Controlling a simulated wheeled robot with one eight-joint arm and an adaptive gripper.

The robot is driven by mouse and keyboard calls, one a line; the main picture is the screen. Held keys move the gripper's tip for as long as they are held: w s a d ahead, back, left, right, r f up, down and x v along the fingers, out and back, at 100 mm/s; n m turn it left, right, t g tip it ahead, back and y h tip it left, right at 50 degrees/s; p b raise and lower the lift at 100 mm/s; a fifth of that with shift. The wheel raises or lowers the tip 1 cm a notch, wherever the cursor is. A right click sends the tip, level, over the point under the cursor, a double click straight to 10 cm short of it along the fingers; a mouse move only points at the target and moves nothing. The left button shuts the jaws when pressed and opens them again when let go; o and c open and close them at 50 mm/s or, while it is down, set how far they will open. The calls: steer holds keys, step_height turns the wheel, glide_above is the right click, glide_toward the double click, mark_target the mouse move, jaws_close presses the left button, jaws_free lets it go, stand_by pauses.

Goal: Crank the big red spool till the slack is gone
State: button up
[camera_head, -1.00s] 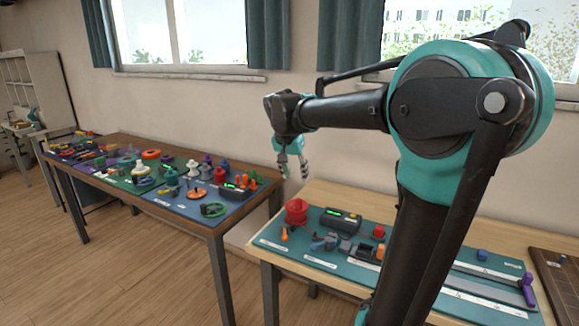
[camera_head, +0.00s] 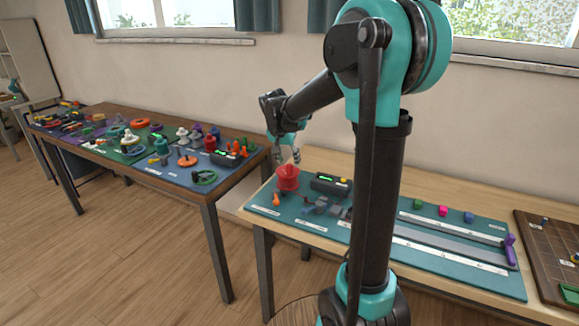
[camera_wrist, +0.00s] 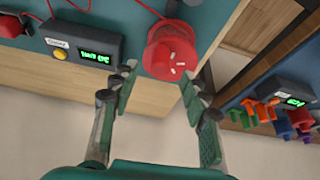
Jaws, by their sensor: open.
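The big red spool (camera_head: 288,178) stands at the left back corner of the teal mat (camera_head: 317,229) on the nearer table. In the wrist view the red spool (camera_wrist: 169,53) shows its round end with pale marks, just beyond the fingertips. My gripper (camera_head: 288,157) is close above the spool in the head view. In the wrist view my gripper (camera_wrist: 160,82) is open, its two fingers spread to either side of the spool's lower edge, with nothing between them. I cannot tell whether they touch it.
A dark box with a green display (camera_head: 330,185) stands right of the spool; it also shows in the wrist view (camera_wrist: 82,45). A small orange piece (camera_head: 276,199) is in front of the spool. A second table (camera_head: 209,195) with many parts stands to the left, across a gap.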

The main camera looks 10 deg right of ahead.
mark_target(289, 165)
steer(key=shift+x, duration=1.95)
jaws_close()
